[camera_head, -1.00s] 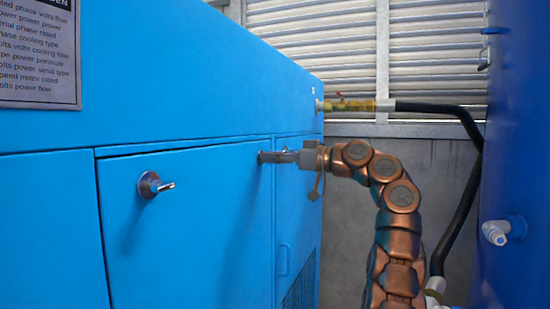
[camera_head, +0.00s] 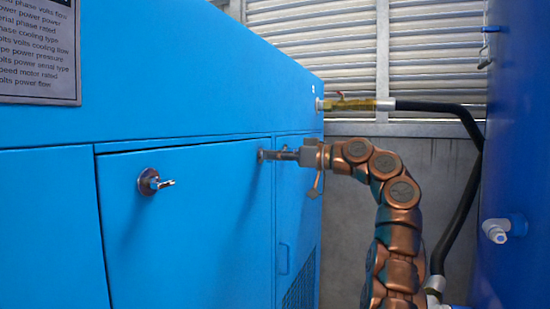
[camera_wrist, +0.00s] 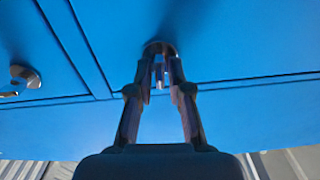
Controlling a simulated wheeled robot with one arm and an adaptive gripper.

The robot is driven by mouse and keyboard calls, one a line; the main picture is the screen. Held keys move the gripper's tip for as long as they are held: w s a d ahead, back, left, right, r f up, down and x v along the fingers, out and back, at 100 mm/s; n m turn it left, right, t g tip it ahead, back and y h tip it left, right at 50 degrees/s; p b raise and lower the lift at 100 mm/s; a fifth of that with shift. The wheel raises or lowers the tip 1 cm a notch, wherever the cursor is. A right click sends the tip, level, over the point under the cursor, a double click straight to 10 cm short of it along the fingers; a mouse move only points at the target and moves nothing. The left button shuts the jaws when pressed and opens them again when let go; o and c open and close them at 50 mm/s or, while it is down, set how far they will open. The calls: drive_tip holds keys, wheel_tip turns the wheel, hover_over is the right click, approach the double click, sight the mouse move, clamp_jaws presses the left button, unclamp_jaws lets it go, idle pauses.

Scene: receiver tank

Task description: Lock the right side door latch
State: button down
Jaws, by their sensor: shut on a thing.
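The blue side door (camera_head: 190,235) of the cabinet is flush with the panels around it. Its right latch (camera_head: 262,156) is near the upper right corner, mostly covered by my gripper (camera_head: 278,155). In the wrist view the latch's dark round base (camera_wrist: 158,46) shows at the fingertips, and my gripper (camera_wrist: 161,70) is closed around its small knob. The exact angle of the knob is hard to tell. The left latch (camera_head: 150,182), with a metal base and a short lever pointing right, is near the door's upper left corner.
A narrower blue panel (camera_head: 298,225) adjoins the door on the right. Another metal latch-like fitting (camera_wrist: 24,78) shows at left in the wrist view. A brass fitting (camera_head: 350,104) with a black hose (camera_head: 440,108) is above my arm. A blue tank (camera_head: 520,150) stands at right.

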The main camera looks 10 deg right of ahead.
drive_tip(key=shift+r+m, duration=0.1)
drive_tip(key=shift+m, duration=2)
drive_tip(key=m+p, duration=1.2)
drive_tip(key=p, duration=0.1)
drive_tip(key=shift+w+f+m, duration=0.1)
drive_tip(key=shift+f+m, duration=0.1)
drive_tip(key=shift+m, duration=0.2)
drive_tip(key=shift+d+f+p, duration=0.1)
drive_tip(key=shift+p, duration=0.2)
drive_tip(key=c, duration=1.3)
unclamp_jaws()
